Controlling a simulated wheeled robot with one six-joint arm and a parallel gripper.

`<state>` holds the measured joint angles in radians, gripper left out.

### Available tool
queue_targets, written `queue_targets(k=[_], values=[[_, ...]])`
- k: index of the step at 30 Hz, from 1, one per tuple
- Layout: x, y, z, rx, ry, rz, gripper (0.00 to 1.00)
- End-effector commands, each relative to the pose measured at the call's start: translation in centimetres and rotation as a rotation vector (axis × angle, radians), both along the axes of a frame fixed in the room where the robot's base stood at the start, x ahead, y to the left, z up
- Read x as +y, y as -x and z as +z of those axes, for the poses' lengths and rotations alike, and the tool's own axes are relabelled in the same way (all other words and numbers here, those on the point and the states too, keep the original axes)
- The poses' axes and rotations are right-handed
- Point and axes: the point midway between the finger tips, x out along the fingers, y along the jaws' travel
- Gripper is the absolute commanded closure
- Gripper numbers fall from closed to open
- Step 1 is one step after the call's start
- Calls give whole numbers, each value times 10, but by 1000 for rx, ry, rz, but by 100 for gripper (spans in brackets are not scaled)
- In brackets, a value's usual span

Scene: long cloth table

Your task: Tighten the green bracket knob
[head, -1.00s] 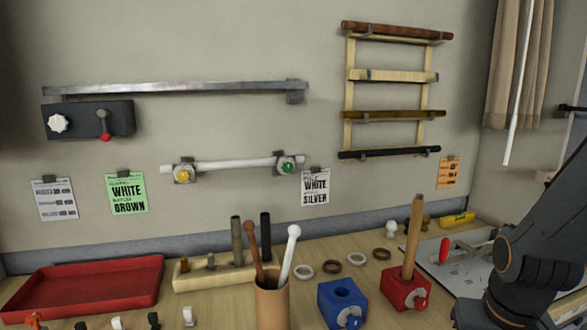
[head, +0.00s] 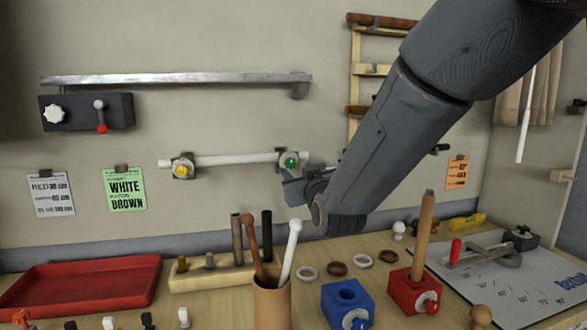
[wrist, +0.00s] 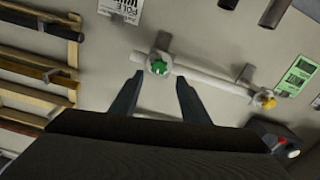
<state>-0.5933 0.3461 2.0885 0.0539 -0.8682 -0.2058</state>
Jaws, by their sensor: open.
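The green bracket knob (head: 290,160) sits on the right wall bracket, at the right end of a white rod (head: 230,160). A yellow knob (head: 183,170) sits on the left bracket. In the head view my gripper (head: 296,186) is just below and beside the green knob, partly hidden by its own links. In the wrist view the green knob (wrist: 158,68) lies ahead, between and beyond the two spread fingers of the gripper (wrist: 158,84). The fingers are open, empty and apart from the knob.
A wooden rack (head: 369,70) hangs on the wall behind my arm. Below stand a cup of sticks (head: 272,303), a blue block (head: 347,304), a red block (head: 412,291) and a red tray (head: 85,285). A metal rail (head: 180,79) is above.

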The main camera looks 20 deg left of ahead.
Motion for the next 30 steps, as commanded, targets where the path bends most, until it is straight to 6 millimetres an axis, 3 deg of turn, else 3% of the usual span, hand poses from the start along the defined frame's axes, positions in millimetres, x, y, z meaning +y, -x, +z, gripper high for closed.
queue_targets(k=[12, 25, 30], values=[[28, -49, 0, 2, 1, -2, 58], [33, -58, -1, 4, 1, -3, 58], [33, -57, -1, 4, 1, -3, 85]])
